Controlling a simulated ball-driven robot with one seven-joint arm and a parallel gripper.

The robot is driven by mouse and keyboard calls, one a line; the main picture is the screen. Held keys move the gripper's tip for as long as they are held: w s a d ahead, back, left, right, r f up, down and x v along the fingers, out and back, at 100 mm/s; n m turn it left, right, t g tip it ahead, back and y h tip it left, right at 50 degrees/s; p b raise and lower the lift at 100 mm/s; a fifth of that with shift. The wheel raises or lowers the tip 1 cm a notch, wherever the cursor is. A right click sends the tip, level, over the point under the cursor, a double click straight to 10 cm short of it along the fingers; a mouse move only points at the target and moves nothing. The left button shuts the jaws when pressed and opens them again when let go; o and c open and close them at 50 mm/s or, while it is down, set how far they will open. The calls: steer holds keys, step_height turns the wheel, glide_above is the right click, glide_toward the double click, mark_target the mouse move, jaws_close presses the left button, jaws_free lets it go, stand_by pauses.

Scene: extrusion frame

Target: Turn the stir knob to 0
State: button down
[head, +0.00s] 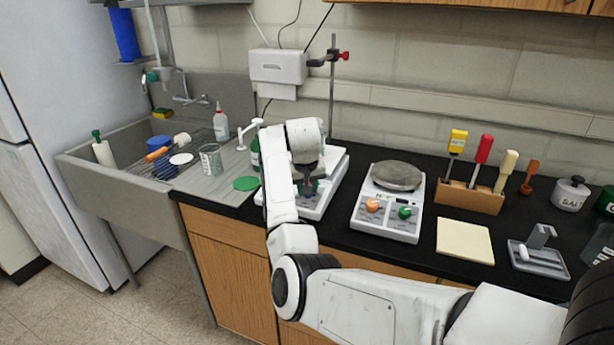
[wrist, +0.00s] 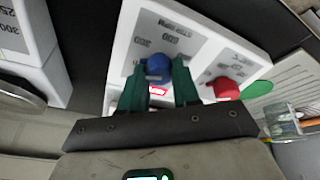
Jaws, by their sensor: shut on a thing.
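In the wrist view the white stirrer (wrist: 187,62) has a grey dial panel with a blue knob (wrist: 158,68) and a red knob (wrist: 224,88). The printed labels are too blurred to read surely, and I cannot tell the knob's setting. The two green fingers of my gripper (wrist: 159,82) stand on either side of the blue knob and are shut on it. A small red-lit display shows between the fingers. In the head view the stirrer (head: 325,200) stands on the black counter, and my arm hides most of its front and the knobs.
A second white plate device (head: 388,218) with an orange and a green knob stands to the right. A tool block (head: 470,197) and a cream pad (head: 464,241) lie further right. A green disc (head: 246,183), a beaker (head: 210,160) and the sink (head: 120,175) are to the left.

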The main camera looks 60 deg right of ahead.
steer(key=shift+n+p, duration=1)
steer(key=shift+n, duration=0.1)
steer(key=c, duration=0.8)
jaws_free()
steer(key=shift+r, duration=0.1)
steer(key=b+v, duration=0.1)
steer(key=v, duration=0.9)
steer(key=shift+s+r, duration=0.15)
steer(key=shift+r, duration=0.2)
steer(key=shift+f, duration=0.1)
